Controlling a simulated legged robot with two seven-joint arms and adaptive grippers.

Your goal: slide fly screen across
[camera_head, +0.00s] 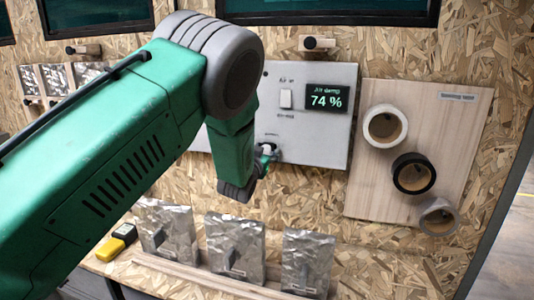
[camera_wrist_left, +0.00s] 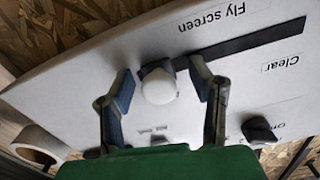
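The fly screen control shows in the left wrist view as a round white knob (camera_wrist_left: 158,88) at one end of a dark slot (camera_wrist_left: 250,44), on a pale panel (camera_wrist_left: 70,92) lettered "Fly screen" and "Clear". My left gripper (camera_wrist_left: 160,70) is open, with one finger on each side of the knob and a visible gap on both sides. In the head view the left gripper (camera_head: 265,157) is at the lower middle of the grey panel (camera_head: 325,135), mostly hidden by my own wrist, which also covers the panel's left part. My right gripper is in neither view.
The panel also bears a display reading 74 % (camera_head: 327,98) and a white switch (camera_head: 286,98). A wooden board with tape rolls (camera_head: 385,126) hangs to the right. Silver pouches (camera_head: 235,245) and a yellow-black tool (camera_head: 117,241) stand below.

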